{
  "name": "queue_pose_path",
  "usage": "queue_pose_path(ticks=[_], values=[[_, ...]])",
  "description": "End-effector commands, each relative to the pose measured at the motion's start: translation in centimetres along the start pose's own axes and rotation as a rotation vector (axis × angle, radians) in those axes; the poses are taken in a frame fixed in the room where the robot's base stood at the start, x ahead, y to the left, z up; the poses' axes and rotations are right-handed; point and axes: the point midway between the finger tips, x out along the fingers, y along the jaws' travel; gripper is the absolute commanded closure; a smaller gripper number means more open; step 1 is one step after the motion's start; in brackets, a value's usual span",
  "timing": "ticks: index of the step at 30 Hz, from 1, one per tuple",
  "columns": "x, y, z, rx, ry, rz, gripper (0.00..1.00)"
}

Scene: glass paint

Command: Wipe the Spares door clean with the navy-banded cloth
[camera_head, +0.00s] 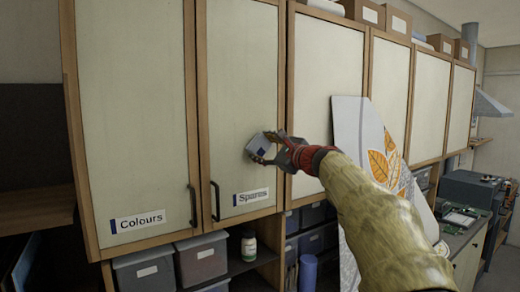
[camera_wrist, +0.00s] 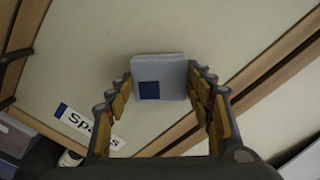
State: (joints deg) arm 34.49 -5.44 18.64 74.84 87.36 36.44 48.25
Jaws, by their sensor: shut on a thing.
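The Spares door (camera_head: 240,90) is a pale panel in a wooden frame, shut, with a black handle and a label (camera_head: 251,196) reading "Spares" low on it. My gripper (camera_head: 268,147) is in front of the door's lower right part. It is shut on a folded pale cloth (camera_wrist: 160,80) with a navy patch, seen between the fingers in the wrist view. The cloth is at the door's surface; I cannot tell whether it touches. No clear marks show on the door. The cloth and gripper cover a small part of it.
The Colours door (camera_head: 135,100) is to the left, with more pale doors to the right. Grey bins (camera_head: 201,258) and a small bottle (camera_head: 248,245) stand on the shelf below. A tall panel with orange leaves (camera_head: 368,150) leans behind my arm. A bench (camera_head: 465,225) stands at right.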

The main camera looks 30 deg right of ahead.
Motion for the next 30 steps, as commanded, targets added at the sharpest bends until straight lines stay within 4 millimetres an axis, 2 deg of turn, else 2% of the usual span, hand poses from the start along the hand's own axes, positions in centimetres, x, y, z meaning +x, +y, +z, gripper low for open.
queue_pose_path(ticks=[14,20,30], values=[[-0.1,-2.2,-2.2,0.000,0.000,-0.001,0.68],[0.1,-2.0,-2.0,0.000,-0.001,0.000,0.68],[0.0,-0.2,-0.3,-0.001,-0.002,0.002,0.68]])
